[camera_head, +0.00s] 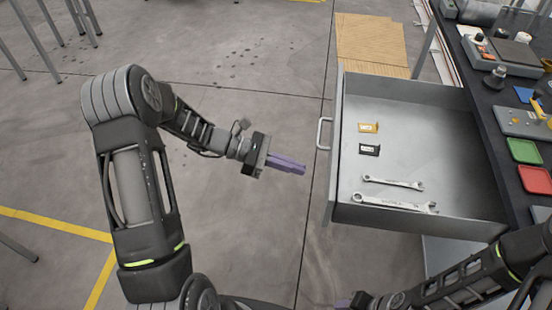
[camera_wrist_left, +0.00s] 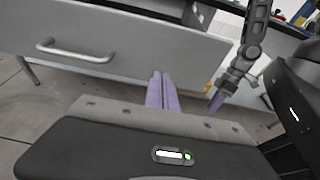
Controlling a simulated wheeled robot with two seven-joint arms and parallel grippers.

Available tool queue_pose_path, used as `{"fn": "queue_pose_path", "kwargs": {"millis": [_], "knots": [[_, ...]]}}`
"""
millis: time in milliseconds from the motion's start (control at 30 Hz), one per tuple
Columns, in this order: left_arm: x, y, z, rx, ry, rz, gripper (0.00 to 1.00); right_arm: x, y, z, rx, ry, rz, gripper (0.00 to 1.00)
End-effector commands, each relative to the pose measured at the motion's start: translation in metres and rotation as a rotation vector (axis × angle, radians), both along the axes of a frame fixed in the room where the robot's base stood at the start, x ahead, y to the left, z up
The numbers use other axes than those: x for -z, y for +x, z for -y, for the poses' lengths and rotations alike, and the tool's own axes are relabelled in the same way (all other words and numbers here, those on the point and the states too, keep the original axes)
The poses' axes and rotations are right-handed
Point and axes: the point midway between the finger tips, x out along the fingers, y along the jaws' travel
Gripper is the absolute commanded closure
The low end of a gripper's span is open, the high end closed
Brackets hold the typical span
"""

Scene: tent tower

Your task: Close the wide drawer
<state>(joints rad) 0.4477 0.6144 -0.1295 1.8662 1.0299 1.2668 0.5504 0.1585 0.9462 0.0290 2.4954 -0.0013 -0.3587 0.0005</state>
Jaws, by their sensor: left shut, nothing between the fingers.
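The wide grey drawer (camera_head: 400,95) is pulled out from the workbench toward the left in the head view. Its bar handle (camera_head: 322,133) is on the front panel, which fills the upper part of the left wrist view (camera_wrist_left: 130,45). My left gripper (camera_head: 303,169) is shut and empty, pointing at the drawer front with a small visible gap in the head view. In the left wrist view its purple fingers (camera_wrist_left: 161,78) overlap the panel's lower edge, right of the handle. My right gripper (camera_head: 345,302) is low, near the drawer's near corner; its finger opening is unclear.
Two wrenches (camera_head: 400,203), a yellow piece (camera_head: 368,127) and a black piece (camera_head: 369,150) lie in the drawer. The dark benchtop (camera_head: 490,110) holds tools and coloured trays. Wooden boards (camera_head: 372,42) lie beyond the drawer. The floor left of it is clear.

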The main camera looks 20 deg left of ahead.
Motion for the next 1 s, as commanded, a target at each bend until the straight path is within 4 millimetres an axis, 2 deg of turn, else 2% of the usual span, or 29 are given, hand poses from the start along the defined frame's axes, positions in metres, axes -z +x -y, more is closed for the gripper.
{"fn": "queue_pose_path", "kwargs": {"millis": [100, 333, 1000], "knots": [[0.004, 0.005, 0.023, 0.004, -0.001, -0.002, 1.0, -0.004, 0.0, 0.0, 0.0, 0.0, 0.0, 0.57], [0.004, 0.012, 0.049, 0.002, 0.0, -0.001, 1.0, -0.008, 0.0, 0.0, 0.001, 0.0, 0.0, 0.57], [0.005, 0.015, 0.059, 0.001, 0.0, 0.0, 1.0, -0.007, 0.0, 0.0, 0.0, 0.0, 0.0, 0.57]]}}
